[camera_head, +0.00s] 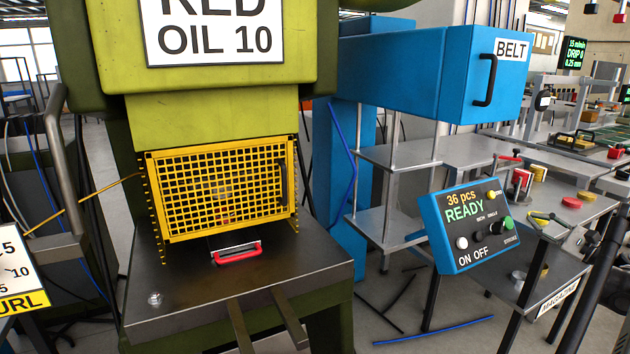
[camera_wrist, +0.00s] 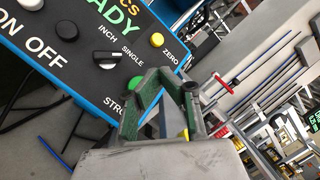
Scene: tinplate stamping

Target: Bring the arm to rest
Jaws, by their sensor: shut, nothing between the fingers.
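My gripper (camera_wrist: 172,90) shows at the bottom middle of the wrist view, its grey fingers with green inner faces shut and empty. It appears in front of the lower right part of the blue control panel (camera_wrist: 85,55), hiding part of the green button's label. Whether it touches the panel cannot be told. In the head view the same panel (camera_head: 470,225) reads "36 pcs READY" and carries ON, OFF, and other buttons.
A green press (camera_head: 215,110) with a closed yellow mesh guard (camera_head: 220,190) stands left. A red-handled tool (camera_head: 236,253) lies on its bed. A blue BELT box (camera_head: 430,70) overhangs shelves. A magazine table (camera_head: 545,280) and cluttered benches stand right.

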